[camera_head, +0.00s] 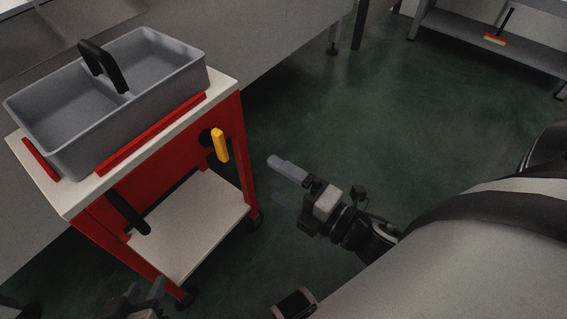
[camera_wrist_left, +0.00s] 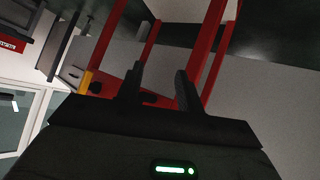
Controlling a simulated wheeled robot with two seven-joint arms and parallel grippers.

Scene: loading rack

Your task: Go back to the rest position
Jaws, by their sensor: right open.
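My left gripper (camera_head: 145,291) is at the bottom edge of the head view, in front of the red cart, mostly cut off by the frame. In the left wrist view its two dark fingers (camera_wrist_left: 160,85) stand apart with nothing between them. My right gripper (camera_head: 282,185) is open and empty over the green floor, to the right of the cart.
A red cart with a white top (camera_head: 215,100) and lower shelf (camera_head: 190,235) stands at left. A grey two-compartment tote (camera_head: 165,85) with a black handle sits on it. A yellow handle (camera_head: 220,146) sticks out from its side. A grey shelf (camera_head: 470,42) stands at upper right. Floor between is clear.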

